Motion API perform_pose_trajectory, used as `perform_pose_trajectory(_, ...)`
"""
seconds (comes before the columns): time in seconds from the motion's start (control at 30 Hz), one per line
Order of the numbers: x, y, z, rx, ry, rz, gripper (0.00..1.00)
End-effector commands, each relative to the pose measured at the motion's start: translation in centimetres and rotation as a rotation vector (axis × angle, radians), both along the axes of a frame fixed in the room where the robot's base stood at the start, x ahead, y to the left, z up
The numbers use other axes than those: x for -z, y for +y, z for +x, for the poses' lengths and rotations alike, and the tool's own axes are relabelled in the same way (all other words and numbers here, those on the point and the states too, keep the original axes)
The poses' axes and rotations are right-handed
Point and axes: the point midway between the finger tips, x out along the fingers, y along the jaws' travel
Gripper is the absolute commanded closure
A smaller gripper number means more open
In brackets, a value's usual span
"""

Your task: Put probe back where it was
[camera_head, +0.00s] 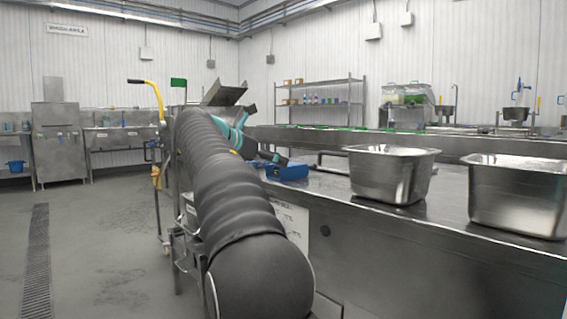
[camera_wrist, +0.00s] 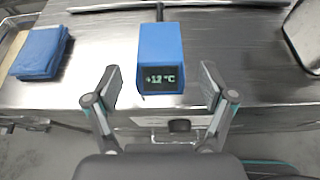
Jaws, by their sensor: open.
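The probe (camera_wrist: 162,50) is a blue box with a lit display reading about +12 °C, seen in the wrist view. A dark rod runs from its far end toward the top of the picture. It appears to lie on the steel table close to its edge. My gripper (camera_wrist: 159,82) is open, with one finger on each side of the probe and a visible gap at both sides. In the head view my arm hides most of the gripper. A blue thing (camera_head: 287,172) shows there on the table's left edge; I cannot tell whether it is the probe.
A folded blue cloth (camera_wrist: 41,52) lies left of the probe on the steel table (camera_wrist: 255,60). Two steel pans, a farther one (camera_head: 392,177) and a nearer one (camera_head: 518,198), stand on the table at the right. Floor at the left (camera_head: 95,235) is clear.

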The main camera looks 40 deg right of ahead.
Motion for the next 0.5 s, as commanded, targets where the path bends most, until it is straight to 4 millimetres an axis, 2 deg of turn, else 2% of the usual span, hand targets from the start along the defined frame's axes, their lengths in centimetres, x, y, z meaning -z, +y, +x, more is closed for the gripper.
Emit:
perform_pose_trajectory(0.03, -0.6, 1.0, 0.0, -0.004, 0.000, 0.000, 0.17)
perform_pose_trajectory(0.2, -1.5, 3.3, -0.3, -0.002, 0.000, 0.000, 0.17)
perform_pose_trajectory(0.5, -1.9, 4.6, -0.4, 0.001, 0.000, 0.000, 0.17)
